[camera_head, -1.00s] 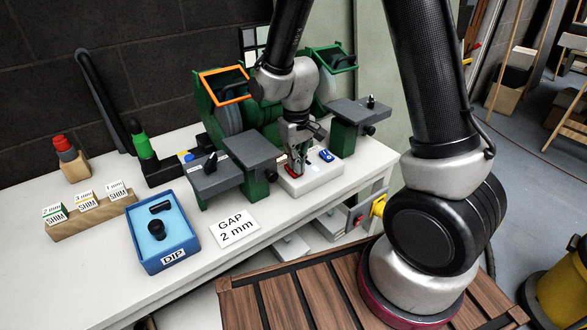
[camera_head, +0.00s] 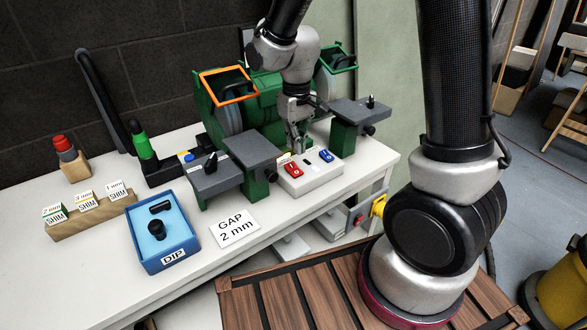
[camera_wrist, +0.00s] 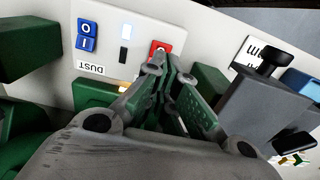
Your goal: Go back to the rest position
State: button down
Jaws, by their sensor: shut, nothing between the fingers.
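My gripper (camera_head: 297,146) is shut and empty, just above and behind the white switch box (camera_head: 318,180) at the front of the grinder. The switch box carries a red rocker (camera_head: 293,169) on the left and a blue rocker (camera_head: 326,155) on the right. In the wrist view, the closed fingers (camera_wrist: 163,62) partly cover the red rocker (camera_wrist: 160,47). The blue rocker (camera_wrist: 87,36) there shows O and I, above a DUST label (camera_wrist: 95,69).
The green bench grinder (camera_head: 265,95) with grey tool rests (camera_head: 250,148) stands close around my gripper. A blue DIP tray (camera_head: 184,255), a GAP 2 mm card (camera_head: 234,228) and a wooden shim block (camera_head: 95,217) sit left on the white bench (camera_head: 95,285).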

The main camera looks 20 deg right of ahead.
jog(key=s+d+r+m+t, duration=0.3)
jog(key=s+d+r+t, duration=0.1)
jog(key=s+d+r, duration=1.1)
jog(key=s+r, duration=0.3)
jog(key=s, duration=0.1)
jog(key=shift+r+m, duration=0.25)
jog(key=shift+m, duration=0.05)
